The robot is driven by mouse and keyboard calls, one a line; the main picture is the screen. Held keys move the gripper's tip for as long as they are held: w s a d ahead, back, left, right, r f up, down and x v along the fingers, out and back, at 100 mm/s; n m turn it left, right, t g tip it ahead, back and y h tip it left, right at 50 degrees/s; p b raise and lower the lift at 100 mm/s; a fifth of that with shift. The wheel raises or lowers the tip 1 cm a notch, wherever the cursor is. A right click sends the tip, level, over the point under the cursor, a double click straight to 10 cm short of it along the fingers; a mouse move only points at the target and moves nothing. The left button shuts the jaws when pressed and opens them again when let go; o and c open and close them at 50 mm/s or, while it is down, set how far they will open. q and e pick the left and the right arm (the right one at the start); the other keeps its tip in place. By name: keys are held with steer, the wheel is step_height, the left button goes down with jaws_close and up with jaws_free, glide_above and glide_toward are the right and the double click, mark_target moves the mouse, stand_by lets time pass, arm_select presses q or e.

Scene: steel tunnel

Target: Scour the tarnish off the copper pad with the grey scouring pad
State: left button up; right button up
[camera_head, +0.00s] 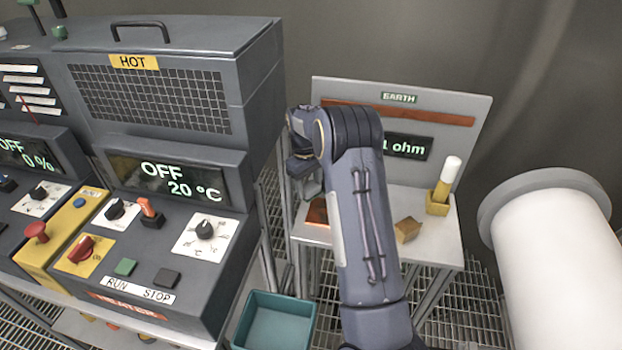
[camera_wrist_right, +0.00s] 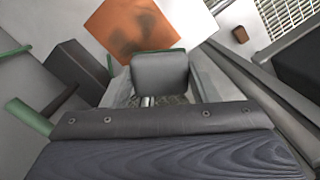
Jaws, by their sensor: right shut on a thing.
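The copper pad (camera_head: 317,212) lies on the pale bench, partly hidden by my right arm. In the right wrist view the copper pad (camera_wrist_right: 130,28) is orange, with dark blotches of tarnish. My right gripper (camera_head: 306,180) is over the bench's left part, close above the pad. It is shut on what looks like the grey scouring pad, a grey block (camera_wrist_right: 160,76) with a green edge, just in front of the copper in the wrist view. Whether the block touches the copper cannot be told. My left gripper is not in view.
A brown block (camera_head: 408,229) and a white-topped yellow handle (camera_head: 446,178) in a yellow holder stand on the bench. An EARTH panel (camera_head: 460,108) rises behind. The heater console (camera_head: 190,180) is left, a teal bin (camera_head: 274,320) below, a white cylinder (camera_head: 552,255) right.

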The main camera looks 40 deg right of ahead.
steer(key=shift+f+b, duration=0.3)
steer(key=shift+f, duration=0.45)
steer(key=b, duration=0.2)
glide_above(310, 213)
steer(key=shift+w+f, duration=0.15)
steer(key=shift+f, duration=2)
steer(key=shift+f+b, duration=1.05)
steer(key=shift+f, duration=0.1)
